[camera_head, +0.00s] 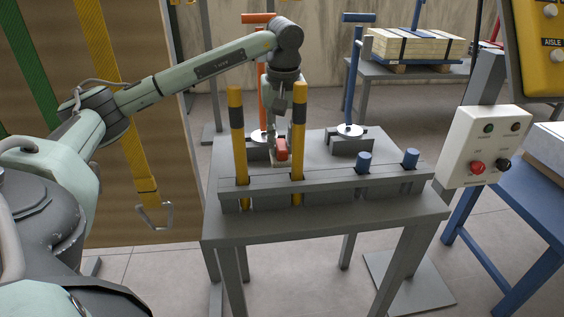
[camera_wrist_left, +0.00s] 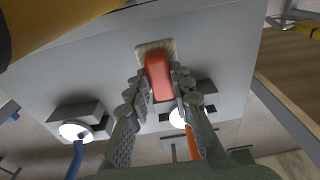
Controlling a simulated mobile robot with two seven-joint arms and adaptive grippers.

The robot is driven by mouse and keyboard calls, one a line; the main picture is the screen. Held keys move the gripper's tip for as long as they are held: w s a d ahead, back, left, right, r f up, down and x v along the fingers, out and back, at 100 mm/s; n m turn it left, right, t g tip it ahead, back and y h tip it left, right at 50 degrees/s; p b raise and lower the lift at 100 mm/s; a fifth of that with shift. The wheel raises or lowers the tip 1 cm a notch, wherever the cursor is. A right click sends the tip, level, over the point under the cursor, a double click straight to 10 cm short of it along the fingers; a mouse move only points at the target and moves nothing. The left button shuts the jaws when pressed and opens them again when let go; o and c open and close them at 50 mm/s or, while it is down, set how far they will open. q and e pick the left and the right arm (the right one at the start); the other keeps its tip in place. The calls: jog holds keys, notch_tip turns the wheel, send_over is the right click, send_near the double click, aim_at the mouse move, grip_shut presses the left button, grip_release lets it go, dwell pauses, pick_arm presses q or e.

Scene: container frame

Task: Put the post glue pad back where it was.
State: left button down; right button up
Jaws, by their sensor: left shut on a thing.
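The glue pad (camera_head: 281,149) has a red-orange grip on a beige base. It is over the grey table, behind the front rail, between two yellow-and-black posts. In the left wrist view the red grip (camera_wrist_left: 158,75) is between my left fingers, with the beige base (camera_wrist_left: 142,48) showing at its far end. My left gripper (camera_head: 276,140) comes down from above and is shut on the red grip. I cannot tell whether the base touches the tabletop. My right gripper is in neither view.
The left yellow-and-black post (camera_head: 238,130) and the right one (camera_head: 298,120) rise close to my gripper. Behind stand an orange T-handled post (camera_head: 262,95) and a blue one (camera_head: 352,85) on round plates.

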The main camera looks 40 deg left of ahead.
aim_at(282, 161)
pick_arm(q)
jog(key=shift+f, duration=2.6)
jog(key=shift+f, duration=0.15)
jog(key=c, duration=1.4)
grip_release()
jog(key=shift+o, duration=0.3)
